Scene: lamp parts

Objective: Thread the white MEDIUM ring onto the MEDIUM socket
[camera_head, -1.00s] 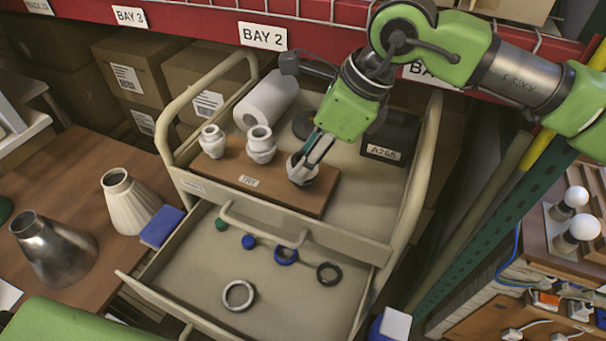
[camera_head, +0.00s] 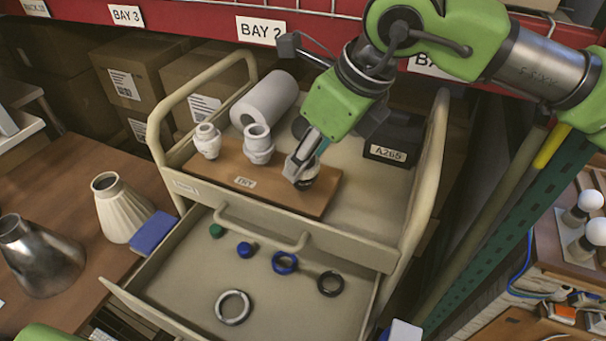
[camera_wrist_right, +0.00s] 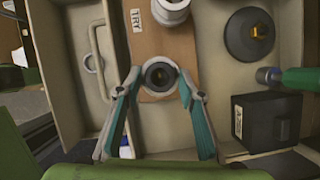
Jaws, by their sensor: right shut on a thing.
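Three white sockets stand on the brown TRY board: a left one (camera_head: 207,141), a middle one (camera_head: 257,144) and a right one mostly hidden under my right gripper (camera_head: 301,177). In the right wrist view a pale white ring (camera_wrist_right: 147,85) with a dark centre sits between the fingers (camera_wrist_right: 160,88), over the right socket's place. The right gripper is shut on it. Its contact points and seating on the socket are hard to make out. Another whitish ring (camera_head: 219,309) lies in the open drawer. My left gripper is not in view.
The open drawer (camera_head: 170,285) also holds a green piece (camera_head: 216,231), a small blue piece (camera_head: 246,250), a blue ring (camera_head: 285,263) and a black ring (camera_head: 330,284). A white roll (camera_head: 268,98) and a dark A265 box (camera_head: 392,150) flank the board. Lamp shades stand on the left table.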

